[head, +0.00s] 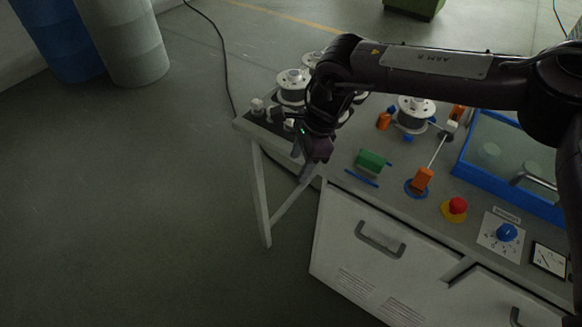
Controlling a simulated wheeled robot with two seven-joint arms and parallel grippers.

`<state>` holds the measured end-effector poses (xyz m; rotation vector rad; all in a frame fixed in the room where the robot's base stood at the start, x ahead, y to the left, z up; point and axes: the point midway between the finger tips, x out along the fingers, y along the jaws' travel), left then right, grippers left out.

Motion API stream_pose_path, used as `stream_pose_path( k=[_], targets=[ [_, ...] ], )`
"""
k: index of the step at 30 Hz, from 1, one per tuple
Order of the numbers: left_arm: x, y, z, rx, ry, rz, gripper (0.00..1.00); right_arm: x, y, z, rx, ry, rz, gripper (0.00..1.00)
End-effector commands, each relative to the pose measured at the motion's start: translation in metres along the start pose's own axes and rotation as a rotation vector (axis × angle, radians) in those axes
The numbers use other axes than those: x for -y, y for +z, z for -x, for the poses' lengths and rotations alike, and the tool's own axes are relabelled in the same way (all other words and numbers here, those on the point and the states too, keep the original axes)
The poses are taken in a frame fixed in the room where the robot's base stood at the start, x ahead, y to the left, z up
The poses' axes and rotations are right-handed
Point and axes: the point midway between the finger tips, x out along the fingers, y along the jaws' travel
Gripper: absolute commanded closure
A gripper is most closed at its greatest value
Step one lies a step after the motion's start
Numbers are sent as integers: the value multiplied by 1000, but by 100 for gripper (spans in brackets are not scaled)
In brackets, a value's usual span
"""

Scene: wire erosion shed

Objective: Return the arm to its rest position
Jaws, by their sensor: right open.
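My right arm (430,72) comes in from the right edge and reaches left across the workbench. My right gripper (305,165) points down near the bench's left front corner and is open, with nothing visible between its fingers. Part of the bench's left end is hidden behind the gripper and wrist. My left gripper is not in view.
The bench (340,205) carries white spools (415,108), a green block (373,161), an orange block on a blue base (423,178), a red button (457,205), a blue knob (506,232) and a blue-framed tank (470,172). Floor on the left is clear; drums (130,45) stand behind.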

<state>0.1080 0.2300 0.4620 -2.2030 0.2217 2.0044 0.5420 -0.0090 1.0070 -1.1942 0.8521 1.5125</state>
Motion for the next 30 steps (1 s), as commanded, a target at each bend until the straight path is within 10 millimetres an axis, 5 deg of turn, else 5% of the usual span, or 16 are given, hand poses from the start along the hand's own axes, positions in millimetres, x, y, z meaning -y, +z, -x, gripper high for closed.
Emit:
stream_pose_path(
  k=[23, 26, 30],
  targets=[
    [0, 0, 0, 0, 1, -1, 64, -3, 12, -11, 32, 0, -25, 48],
    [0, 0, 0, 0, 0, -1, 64, -16, 39, -34, 86, 6, -55, 48],
    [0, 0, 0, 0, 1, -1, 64, -52, 117, -75, 258, 11, -188, 48]
  ],
)
